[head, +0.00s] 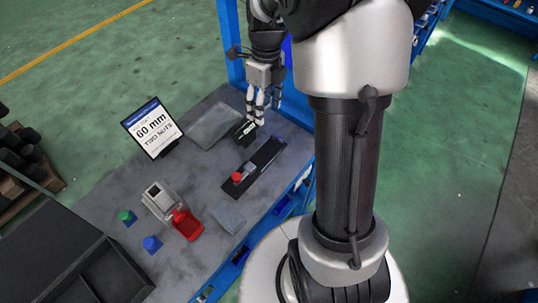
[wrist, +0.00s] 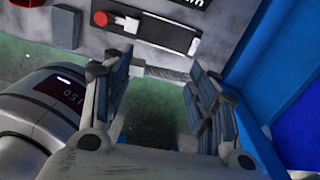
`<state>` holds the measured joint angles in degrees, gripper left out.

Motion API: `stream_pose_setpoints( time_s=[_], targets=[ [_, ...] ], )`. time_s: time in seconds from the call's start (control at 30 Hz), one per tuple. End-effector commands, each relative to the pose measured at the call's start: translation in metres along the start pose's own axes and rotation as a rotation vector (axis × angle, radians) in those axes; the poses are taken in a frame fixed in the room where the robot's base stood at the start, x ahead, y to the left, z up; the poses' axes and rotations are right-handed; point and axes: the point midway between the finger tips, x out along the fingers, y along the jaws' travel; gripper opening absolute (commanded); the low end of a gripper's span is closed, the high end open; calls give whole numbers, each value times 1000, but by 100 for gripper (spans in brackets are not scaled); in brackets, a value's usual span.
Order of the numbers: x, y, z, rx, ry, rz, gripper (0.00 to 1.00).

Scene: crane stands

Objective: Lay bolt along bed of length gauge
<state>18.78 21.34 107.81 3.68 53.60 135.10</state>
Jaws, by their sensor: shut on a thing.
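My gripper (head: 260,112) hangs over the back right part of the bench in the head view. In the wrist view its fingers (wrist: 163,85) are shut on a grey threaded bolt (wrist: 168,74), which lies crosswise between them with a paler end at the left. The bolt cannot be made out in the head view. The length gauge (head: 268,166) is a dark flat bed with a red knob at its near left end and a small display behind it. In the wrist view the gauge (wrist: 160,35) lies beyond the bolt, apart from it.
Blue posts rise beside my gripper.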

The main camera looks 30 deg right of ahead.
Motion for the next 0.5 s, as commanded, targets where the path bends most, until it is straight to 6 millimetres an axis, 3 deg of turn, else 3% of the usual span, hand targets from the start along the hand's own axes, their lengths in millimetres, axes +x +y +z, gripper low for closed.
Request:
stream_pose_setpoints(
  time_s=[0.17,0.5],
  targets=[
    [13,1,-3,70,-3,2,29],
    [103,-5,-4,71,-1,3,29]
  ],
)
